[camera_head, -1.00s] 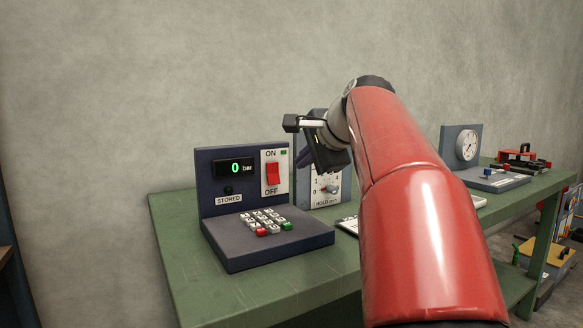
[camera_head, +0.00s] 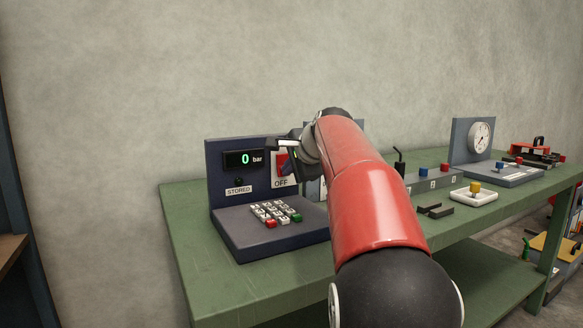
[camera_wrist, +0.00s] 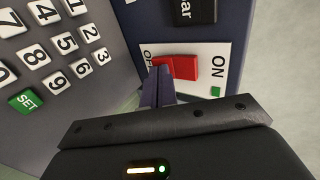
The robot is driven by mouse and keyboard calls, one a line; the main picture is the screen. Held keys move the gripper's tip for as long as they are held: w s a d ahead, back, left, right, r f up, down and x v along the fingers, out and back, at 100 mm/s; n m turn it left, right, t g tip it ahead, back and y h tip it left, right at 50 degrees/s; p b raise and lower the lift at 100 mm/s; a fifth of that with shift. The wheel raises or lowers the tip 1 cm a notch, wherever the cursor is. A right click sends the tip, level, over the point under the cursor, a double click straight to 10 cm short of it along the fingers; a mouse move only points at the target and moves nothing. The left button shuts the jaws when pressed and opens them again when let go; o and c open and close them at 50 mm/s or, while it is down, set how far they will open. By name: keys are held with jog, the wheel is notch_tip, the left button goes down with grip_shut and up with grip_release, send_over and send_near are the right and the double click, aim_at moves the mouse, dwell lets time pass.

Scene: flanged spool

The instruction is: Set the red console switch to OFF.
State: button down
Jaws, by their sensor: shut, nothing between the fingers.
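The red console switch (camera_head: 282,162) is a rocker on a white plate of the dark blue console (camera_head: 235,225). In the head view my gripper (camera_head: 291,168) covers part of the switch and the ON label; OFF shows below. In the wrist view the red switch (camera_wrist: 183,68) lies between OFF at left and ON at right. My shut, empty gripper (camera_wrist: 160,72) has its fingertips at the OFF end of the switch, touching or very close; I cannot tell which. A small green lamp (camera_wrist: 215,91) shows beside ON. The rocker's tilt is not clear.
The console keypad (camera_head: 273,211) lies below the switch, and a display (camera_head: 243,159) reading 0 bar is left of it. A dial gauge (camera_head: 481,137), a white tray (camera_head: 486,197) and a row of colored knobs stand farther right on the green bench (camera_head: 190,255).

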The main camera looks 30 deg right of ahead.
jog(key=shift+w+f+t+b, duration=0.15)
jog(key=shift+f+t+b, duration=0.25)
jog(key=shift+b, duration=0.7)
jog(key=shift+r, duration=0.1)
notch_tip(320, 180, up, 2)
jog(key=shift+w+r+p, duration=0.1)
jog(key=shift+p, duration=0.8)
